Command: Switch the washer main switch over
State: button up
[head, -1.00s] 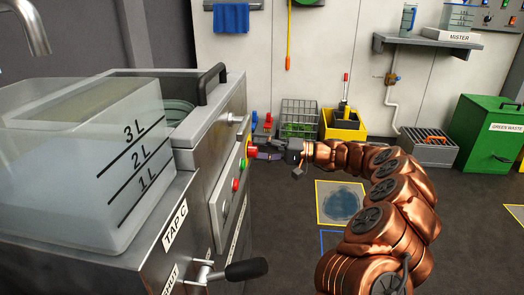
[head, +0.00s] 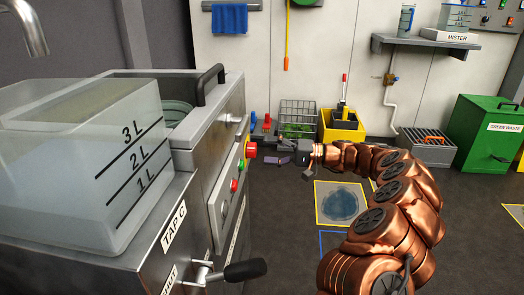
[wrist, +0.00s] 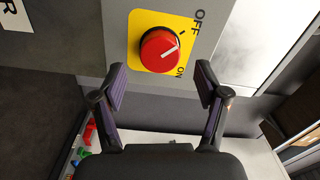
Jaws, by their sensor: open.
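The washer main switch is a red round knob (wrist: 160,49) on a yellow plate (wrist: 139,22) marked OFF and ON. Its white line points right and slightly up in the wrist view, on the side of the labels; I cannot tell exactly which mark it meets. In the head view the knob (head: 251,149) sticks out from the washer's side panel. My gripper (head: 268,150) is open and empty, just right of the knob and apart from it. In the wrist view the gripper's (wrist: 160,72) two fingers stand spread, below the knob and to either side.
The grey washer (head: 206,150) also carries a red and a green button (head: 234,185) below the knob. A clear water tank (head: 80,160) and a black-handled tap lever (head: 245,270) stand nearer. A wire basket (head: 298,118) and yellow bin (head: 342,127) are behind.

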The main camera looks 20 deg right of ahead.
jog(key=v, duration=0.9)
jog(key=shift+d, duration=0.1)
